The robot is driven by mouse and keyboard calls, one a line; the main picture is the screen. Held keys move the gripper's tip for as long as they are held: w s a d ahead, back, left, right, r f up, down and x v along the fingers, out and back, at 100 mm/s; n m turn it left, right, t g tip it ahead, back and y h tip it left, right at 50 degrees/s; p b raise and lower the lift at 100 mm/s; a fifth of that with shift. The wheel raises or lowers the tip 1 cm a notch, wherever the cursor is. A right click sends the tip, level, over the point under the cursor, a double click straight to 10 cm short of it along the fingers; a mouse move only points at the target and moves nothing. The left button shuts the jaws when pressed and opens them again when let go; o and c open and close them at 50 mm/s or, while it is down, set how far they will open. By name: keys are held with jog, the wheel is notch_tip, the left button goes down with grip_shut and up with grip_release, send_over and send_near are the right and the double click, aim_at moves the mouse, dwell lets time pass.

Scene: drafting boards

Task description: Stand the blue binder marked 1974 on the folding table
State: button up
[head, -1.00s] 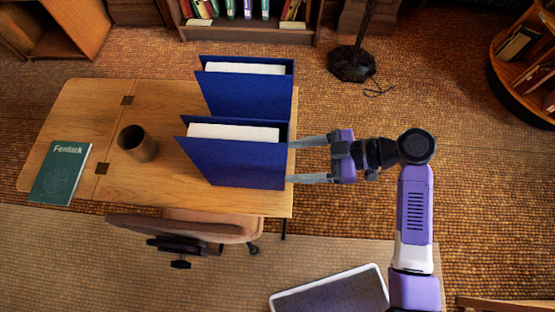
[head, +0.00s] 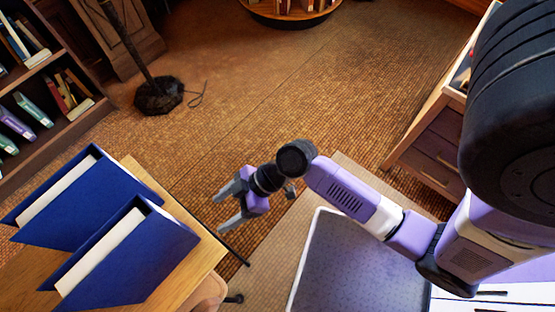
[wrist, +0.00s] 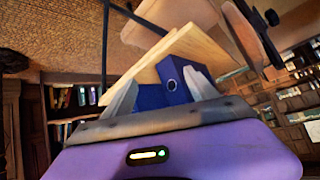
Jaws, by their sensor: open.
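Two blue binders stand upright on the wooden folding table (head: 215,257), at the lower left of the head view. The farther binder (head: 105,200) and the nearer binder (head: 145,250) are side by side with a gap between them. No 1974 marking can be read, so I cannot tell which is which. My gripper (head: 221,212) is open and empty, off the table's right end and apart from both binders. In the wrist view, a blue binder (wrist: 179,80) with a round hole in its spine shows between the fingers, with more blue beside it.
A bookshelf (head: 40,130) and a dark lamp base (head: 158,95) stand behind the table. A grey-topped unit (head: 355,265) lies below my arm. A wooden drawer cabinet (head: 435,145) is at the right. The carpet between them is open.

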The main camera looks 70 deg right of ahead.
jog(key=s+d+r+m+t+h, duration=0.2)
jog(key=s+d+m+t+h, duration=0.25)
jog(key=s, duration=0.45)
jog(key=s+r+m+t+h, duration=0.1)
jog(key=s+r, duration=0.2)
jog(key=r, duration=0.5)
jog(key=s+a+r+t+h, duration=0.1)
jog(key=s+r, duration=0.3)
jog(key=r, duration=0.4)
jog(key=shift+a+r+m+t, duration=0.25)
jog(key=shift+m+t, duration=0.1)
jog(key=shift+t, duration=0.2)
